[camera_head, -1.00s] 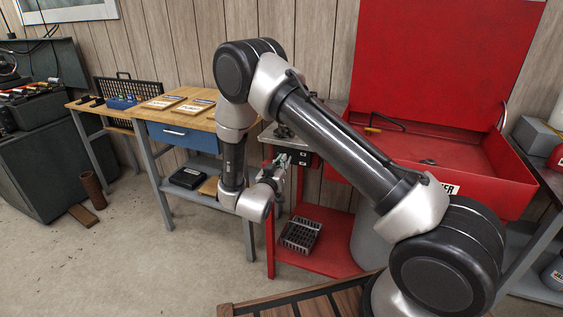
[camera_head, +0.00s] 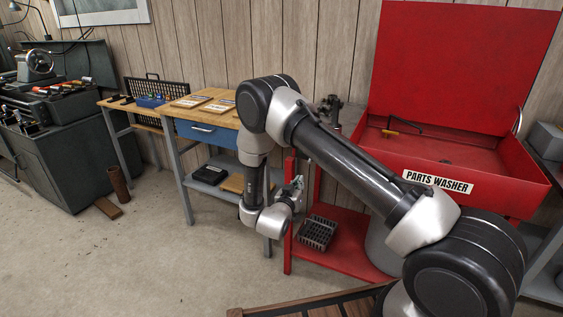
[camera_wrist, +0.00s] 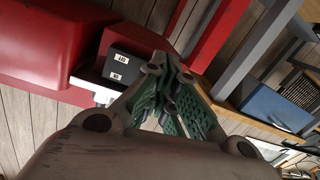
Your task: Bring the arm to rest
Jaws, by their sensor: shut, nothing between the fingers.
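My gripper (camera_head: 296,187) shows small at the end of my folded arm in the head view, in front of the red stand and partly hidden by my wrist. In the wrist view my gripper (camera_wrist: 175,82) has its green-padded fingers together with nothing between them. My upper arm link slants across the middle of the head view, and the forearm hangs down from the elbow. The fingers look apart from the furniture around them, though the exact gap cannot be told.
A red parts washer (camera_head: 500,185) stands right of my arm, with a dark basket (camera_head: 318,232) on its lower shelf. A wooden-topped workbench (camera_head: 222,119) with a blue drawer (camera_head: 207,134) is behind left. A brown cylinder (camera_head: 118,183) stands on the floor. The left floor is mostly clear.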

